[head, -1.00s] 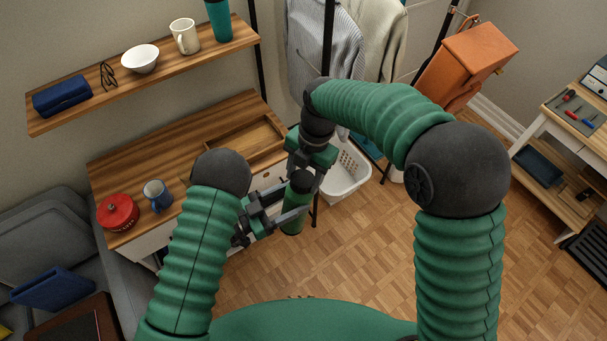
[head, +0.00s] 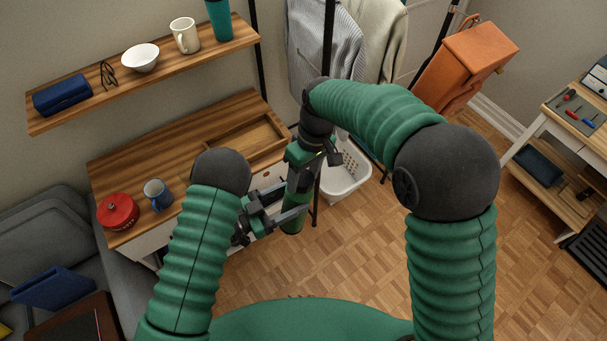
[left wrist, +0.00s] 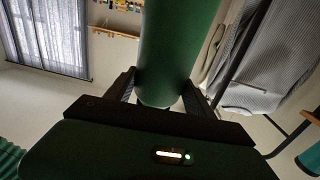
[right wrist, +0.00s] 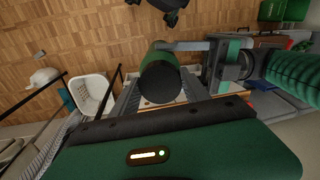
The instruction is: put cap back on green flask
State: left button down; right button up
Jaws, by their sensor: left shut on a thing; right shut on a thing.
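My left gripper (head: 281,207) is shut around the body of the green flask (head: 294,222) and holds it in the air in front of the desk. The flask also fills the middle of the left wrist view (left wrist: 176,45). My right gripper (head: 303,165) is just above the flask, shut on the black cap (right wrist: 161,84). In the right wrist view the cap lies between the fingers, in line with the end of the flask (right wrist: 153,53). In the head view the right gripper hides the cap. I cannot tell how tightly the cap sits.
A shelf (head: 165,68) above holds a bowl, a white mug and a teal tumbler. A white laundry basket (head: 345,175) stands behind my grippers.

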jog(key=m, duration=0.6)
jog(key=shift+w+a+r+m, duration=0.1)
jog(key=shift+w+a+m, duration=0.05)
jog(key=shift+m, duration=0.15)
jog(key=m, duration=0.6)
jog(key=shift+m, duration=0.3)
jog(key=m, duration=0.6)
jog(key=shift+w, duration=0.15)
jog(key=m, duration=0.4)
jog(key=o, duration=1.4)
jog(key=shift+d, duration=0.2)
jog(key=shift+o, duration=1.1)
notch_tip(320, 180, up, 12)
jog(key=w+d, duration=0.1)
jog(key=shift+d+f, duration=0.25)
jog(key=shift+d, duration=0.15)
